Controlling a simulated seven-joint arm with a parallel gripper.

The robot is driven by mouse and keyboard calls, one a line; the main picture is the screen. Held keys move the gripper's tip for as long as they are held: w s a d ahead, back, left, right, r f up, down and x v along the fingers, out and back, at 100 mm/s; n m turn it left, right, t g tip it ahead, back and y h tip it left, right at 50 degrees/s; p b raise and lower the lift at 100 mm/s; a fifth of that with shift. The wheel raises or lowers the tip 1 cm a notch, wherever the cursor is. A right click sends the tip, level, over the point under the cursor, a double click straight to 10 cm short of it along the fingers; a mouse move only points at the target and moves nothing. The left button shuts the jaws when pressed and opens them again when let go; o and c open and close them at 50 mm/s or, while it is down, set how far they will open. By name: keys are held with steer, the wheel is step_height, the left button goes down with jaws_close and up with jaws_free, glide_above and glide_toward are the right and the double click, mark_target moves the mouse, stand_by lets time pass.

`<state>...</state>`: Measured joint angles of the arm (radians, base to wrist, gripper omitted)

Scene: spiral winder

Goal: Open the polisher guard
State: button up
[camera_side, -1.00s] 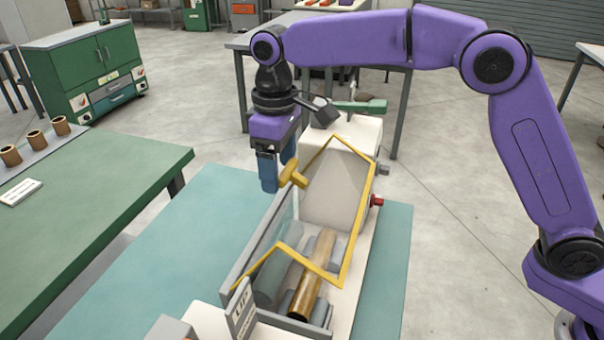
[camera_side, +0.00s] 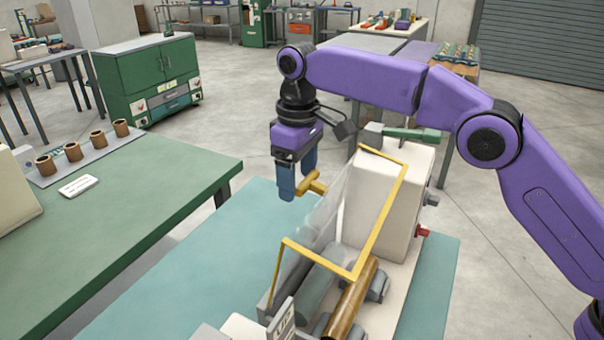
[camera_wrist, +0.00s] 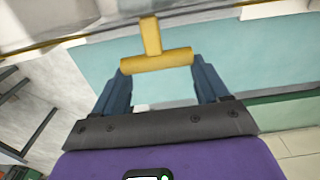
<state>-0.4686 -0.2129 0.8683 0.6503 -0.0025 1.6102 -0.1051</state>
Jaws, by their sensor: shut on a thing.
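The polisher guard (camera_side: 383,217) is a yellow-edged frame with clear panels over the polisher, in the middle of the side view. It stands tilted over the bed; I cannot tell the exact angle. Its yellow T-shaped handle (camera_side: 313,187) sticks out on the left side and also shows in the wrist view (camera_wrist: 157,62). My gripper (camera_side: 296,182) points down at the guard's left side, its blue fingers shut on the handle. In the wrist view, the handle's crossbar spans between the fingertips (camera_wrist: 160,76). The nearer finger hides part of the handle in the side view.
A brown roller (camera_side: 352,308) lies in the polisher bed beside a grey roller (camera_side: 316,280). A white housing (camera_side: 408,195) with a red knob (camera_side: 422,231) stands behind the guard. A green table (camera_side: 110,215) is at left. The teal top (camera_side: 190,275) left of the machine is clear.

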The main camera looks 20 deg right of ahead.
steer(key=shift+f, duration=0.55)
steer(key=o, duration=1.5)
steer(key=shift+r, duration=0.15)
steer(key=shift+s+d+r, duration=1.35)
steer(key=shift+s+r, duration=0.5)
steer(key=shift+r, duration=0.3)
steer(key=shift+s+d+r, duration=1.4)
steer(key=shift+s+r, duration=0.5)
steer(key=shift+r, duration=0.25)
steer(key=shift+s+d+r, duration=1.35)
steer(key=shift+s+r, duration=0.5)
steer(key=shift+r, duration=0.3)
